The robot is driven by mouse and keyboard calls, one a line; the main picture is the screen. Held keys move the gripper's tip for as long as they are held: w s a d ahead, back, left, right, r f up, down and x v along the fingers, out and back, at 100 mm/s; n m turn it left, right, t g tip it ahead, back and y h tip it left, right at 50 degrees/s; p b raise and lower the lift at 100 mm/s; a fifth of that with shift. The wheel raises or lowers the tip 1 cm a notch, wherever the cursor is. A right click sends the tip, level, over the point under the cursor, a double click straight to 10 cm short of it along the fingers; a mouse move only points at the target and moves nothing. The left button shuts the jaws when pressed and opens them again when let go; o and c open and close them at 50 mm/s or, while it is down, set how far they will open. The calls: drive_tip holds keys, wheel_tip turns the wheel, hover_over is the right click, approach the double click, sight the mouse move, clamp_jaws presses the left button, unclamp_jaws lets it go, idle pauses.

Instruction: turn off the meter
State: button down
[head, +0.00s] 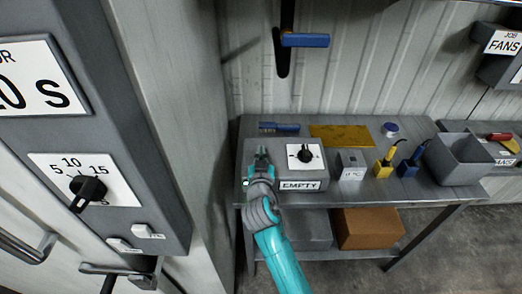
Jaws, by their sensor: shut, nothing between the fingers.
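A grey box (258,178) with an "EMPTY" label stands at the left of the workbench. A white dial plate (318,157) with a black knob (305,153) is on its top. A small grey block (349,165) with unclear lettering on its front stands to the right of it. I cannot tell for certain which of them is the meter. My teal gripper (262,151) is shut and empty. In the picture it is over the box's left part, left of the black knob. I cannot tell whether it touches the box. My wrist and arm hide part of the box.
A tall grey cabinet (130,140) with a timer dial (88,188) is close on the left. A blue-handled lever (306,40) is on the wall.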

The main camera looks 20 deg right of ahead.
drive_tip(key=shift+f, duration=0.1)
idle(0.3)
drive_tip(key=shift+w+d+f+g, duration=0.1)
drive_tip(key=shift+f+g, duration=0.05)
drive_tip(key=shift+g, duration=0.25)
